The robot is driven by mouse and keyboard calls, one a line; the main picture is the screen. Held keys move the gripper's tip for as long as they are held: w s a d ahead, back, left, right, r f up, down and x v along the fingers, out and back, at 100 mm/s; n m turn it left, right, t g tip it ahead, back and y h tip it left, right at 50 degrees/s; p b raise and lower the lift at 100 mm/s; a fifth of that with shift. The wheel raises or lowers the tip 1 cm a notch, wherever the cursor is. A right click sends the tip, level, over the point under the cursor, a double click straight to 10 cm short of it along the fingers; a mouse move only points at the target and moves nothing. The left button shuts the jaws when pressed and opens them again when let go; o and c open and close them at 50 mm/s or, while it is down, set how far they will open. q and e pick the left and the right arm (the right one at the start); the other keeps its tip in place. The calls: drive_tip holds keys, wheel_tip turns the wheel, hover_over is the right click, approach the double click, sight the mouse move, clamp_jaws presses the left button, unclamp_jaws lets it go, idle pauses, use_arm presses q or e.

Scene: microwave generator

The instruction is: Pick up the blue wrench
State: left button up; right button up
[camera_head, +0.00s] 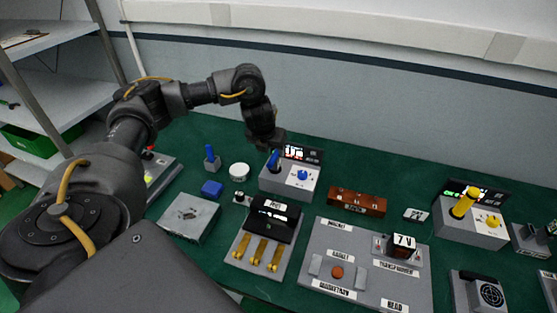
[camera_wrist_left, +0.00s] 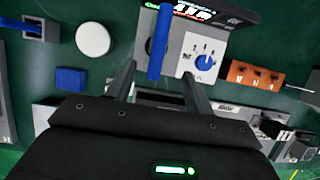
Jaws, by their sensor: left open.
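A tall blue bar-shaped handle (camera_head: 273,160), which I take to be the blue wrench, stands up from the left part of a grey box (camera_head: 290,183) with a blue knob (camera_head: 302,175). My left gripper (camera_head: 266,146) is above and close to this handle. In the left wrist view the blue handle (camera_wrist_left: 159,40) lies lengthwise between and ahead of the two spread fingers of the left gripper (camera_wrist_left: 158,74). The fingers are open and hold nothing. Whether a finger touches the handle cannot be told. My right gripper is not in view.
A blue upright piece in a grey holder (camera_head: 210,161), a white round disc (camera_head: 239,171) and a blue block (camera_head: 212,188) stand left of the box. A brown block (camera_head: 356,201) is right of it. A similar box with a yellow handle (camera_head: 465,202) is further right.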

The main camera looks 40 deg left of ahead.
sight(273, 157)
use_arm(q)
drive_tip(key=shift+a+r, duration=0.2)
drive_tip(key=shift+a, duration=0.3)
drive_tip(key=b+x, duration=0.2)
drive_tip(key=x, duration=0.3)
drive_tip(key=shift+d+f, duration=0.1)
drive_tip(key=shift+f, duration=0.1)
drive_tip(key=shift+w+f, duration=0.1)
drive_tip(key=shift+w, duration=0.05)
drive_tip(key=shift+w+f+b, duration=0.1)
drive_tip(key=shift+f+b, duration=0.25)
drive_tip(key=shift+f, duration=0.1)
drive_tip(key=b+x, duration=0.1)
drive_tip(key=x, duration=0.3)
drive_tip(key=shift+w+f+b, duration=0.1)
drive_tip(key=shift+w+b, duration=0.15)
drive_tip(key=shift+b, duration=0.05)
clamp_jaws()
